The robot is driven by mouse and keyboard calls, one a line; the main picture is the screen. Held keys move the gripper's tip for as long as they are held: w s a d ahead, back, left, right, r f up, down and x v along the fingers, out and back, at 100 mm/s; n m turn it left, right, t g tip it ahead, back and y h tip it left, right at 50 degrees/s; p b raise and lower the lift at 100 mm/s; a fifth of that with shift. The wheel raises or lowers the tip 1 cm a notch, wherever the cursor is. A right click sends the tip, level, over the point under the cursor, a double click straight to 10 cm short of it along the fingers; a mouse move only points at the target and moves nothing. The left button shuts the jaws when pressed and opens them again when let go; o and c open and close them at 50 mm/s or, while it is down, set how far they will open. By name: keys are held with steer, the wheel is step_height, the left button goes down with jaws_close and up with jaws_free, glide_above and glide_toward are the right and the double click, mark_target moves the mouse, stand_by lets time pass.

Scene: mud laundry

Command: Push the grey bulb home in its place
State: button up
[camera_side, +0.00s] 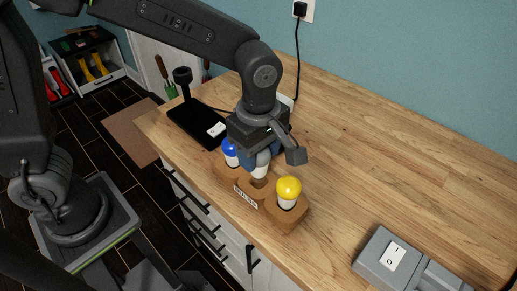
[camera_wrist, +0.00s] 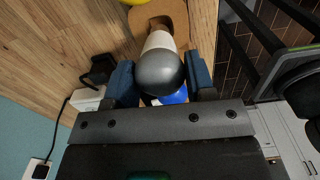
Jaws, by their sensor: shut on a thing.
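The grey bulb (camera_side: 263,158) has a white lower part and is between the fingers of my gripper (camera_side: 258,156). In the wrist view the grey dome (camera_wrist: 160,73) sits between the two blue finger pads. The bulb is over the middle place of the wooden holder (camera_side: 283,222), its white base close to a dark opening. I cannot tell how far the base is in. The blue bulb (camera_side: 230,152) stands at the holder's left end and the yellow bulb (camera_side: 288,187) at its right end. My fingers partly hide the middle place.
A black lamp with a flat base (camera_side: 190,124) stands behind on the left. A grey box with a white rocker switch (camera_side: 393,257) is at the front right. The holder is near the counter's front edge. The wooden counter (camera_side: 390,165) is clear to the right.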

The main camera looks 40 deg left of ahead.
steer(key=shift+f, duration=0.25)
steer(key=shift+f, duration=0.3)
steer(key=shift+f, duration=0.9)
stand_by(2.9)
steer(key=o, duration=1)
steer(key=shift+c, duration=0.4)
steer(key=c, duration=0.3)
steer(key=shift+r, duration=0.1)
